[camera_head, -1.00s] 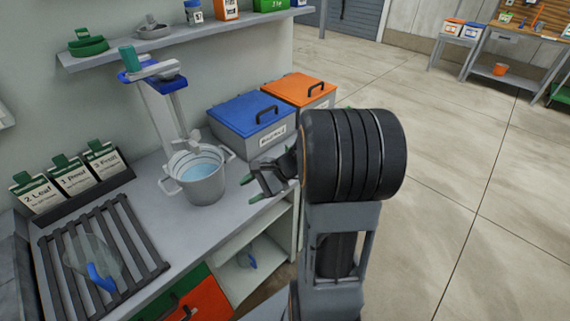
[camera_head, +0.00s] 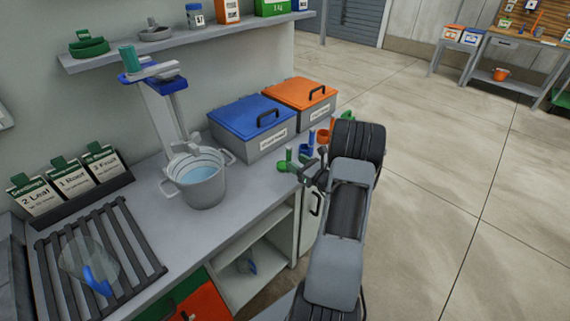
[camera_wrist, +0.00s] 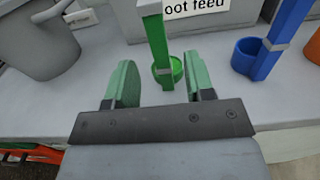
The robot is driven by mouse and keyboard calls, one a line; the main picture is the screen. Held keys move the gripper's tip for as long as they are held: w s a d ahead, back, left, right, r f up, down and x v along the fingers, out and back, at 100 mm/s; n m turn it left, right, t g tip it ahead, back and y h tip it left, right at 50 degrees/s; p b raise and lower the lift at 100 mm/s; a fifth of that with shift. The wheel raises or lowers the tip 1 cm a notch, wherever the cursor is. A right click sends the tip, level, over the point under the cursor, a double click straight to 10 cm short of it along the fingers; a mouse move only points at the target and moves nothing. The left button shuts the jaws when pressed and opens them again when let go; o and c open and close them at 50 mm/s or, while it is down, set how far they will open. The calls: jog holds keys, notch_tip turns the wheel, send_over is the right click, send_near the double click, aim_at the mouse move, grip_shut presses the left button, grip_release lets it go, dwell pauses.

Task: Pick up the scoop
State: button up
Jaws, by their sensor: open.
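Three upright scoops stand at the right end of the bench: a green scoop (camera_head: 285,166), a blue scoop (camera_head: 307,146) and an orange scoop (camera_head: 325,137). In the wrist view the green scoop (camera_wrist: 158,38) has its handle upright and its round cup low, between and just beyond my finger tips. The blue scoop (camera_wrist: 284,38) is to its right, and part of the orange scoop (camera_wrist: 314,48) shows at the right edge. My gripper (camera_wrist: 161,68) is open, with green finger pads on either side of the green scoop. My gripper (camera_head: 311,168) is partly hidden by my arm in the head view.
Blue-lidded (camera_head: 249,116) and orange-lidded (camera_head: 300,92) bins stand behind the scoops. A grey bucket of water (camera_head: 205,190) stands left of them. A slatted rack (camera_head: 140,240) holds a clear item with a blue handle. Open floor lies right.

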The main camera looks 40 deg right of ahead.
aim_at(290, 158)
jog(key=shift+w+a+p, duration=0.2)
jog(key=shift+w, duration=0.85)
jog(key=shift+w+a+p, duration=0.2)
jog(key=shift+w, duration=0.9)
jog(key=shift+w+a+p, duration=0.2)
jog(key=shift+w, duration=0.85)
jog(key=shift+r, duration=0.1)
jog(key=shift+c, duration=0.5)
grip_shut()
